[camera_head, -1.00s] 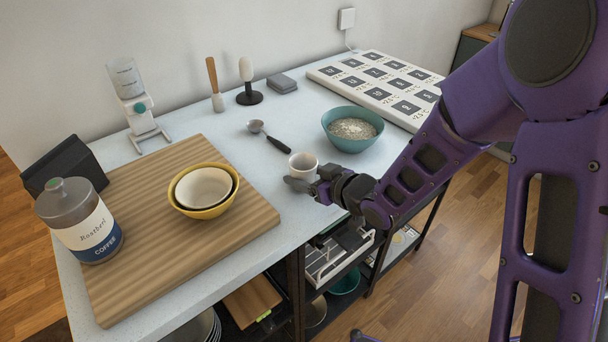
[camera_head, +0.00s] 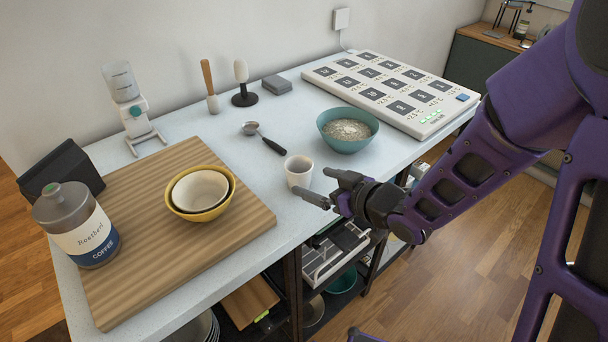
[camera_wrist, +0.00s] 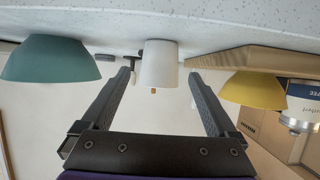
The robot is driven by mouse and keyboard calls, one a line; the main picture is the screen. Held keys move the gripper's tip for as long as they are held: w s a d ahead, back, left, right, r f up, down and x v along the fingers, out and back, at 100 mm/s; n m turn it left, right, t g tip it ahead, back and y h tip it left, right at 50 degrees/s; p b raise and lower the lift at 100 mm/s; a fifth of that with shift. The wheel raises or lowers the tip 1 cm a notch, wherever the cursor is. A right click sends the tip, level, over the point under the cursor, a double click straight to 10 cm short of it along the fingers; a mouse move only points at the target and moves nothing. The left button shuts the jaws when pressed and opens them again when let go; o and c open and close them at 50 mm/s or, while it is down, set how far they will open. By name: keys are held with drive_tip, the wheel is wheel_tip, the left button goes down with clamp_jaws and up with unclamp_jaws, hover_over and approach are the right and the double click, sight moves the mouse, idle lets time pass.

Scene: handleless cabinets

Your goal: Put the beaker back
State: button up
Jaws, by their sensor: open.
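A small white cup (camera_head: 299,170), the likely beaker, stands upright on the pale worktop near its front edge. My gripper (camera_head: 314,185) is open and empty, just right of and in front of the cup. In the wrist view, which is upside down, the cup (camera_wrist: 159,64) shows between and beyond my two spread fingertips (camera_wrist: 160,74). The fingers do not appear to touch it. A clear container (camera_head: 121,82) sits on a white stand (camera_head: 140,125) at the back left.
A teal bowl (camera_head: 347,145) of grains is behind the cup, and a scoop (camera_head: 263,137) lies to its left. A wooden board (camera_head: 150,250) holds nested bowls (camera_head: 203,215) and a coffee jar (camera_head: 77,225). Open shelves (camera_head: 335,252) lie below. The floor at right is clear.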

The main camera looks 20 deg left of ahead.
drive_tip(key=shift+p+v, duration=0.3)
drive_tip(key=shift+v, duration=2.5)
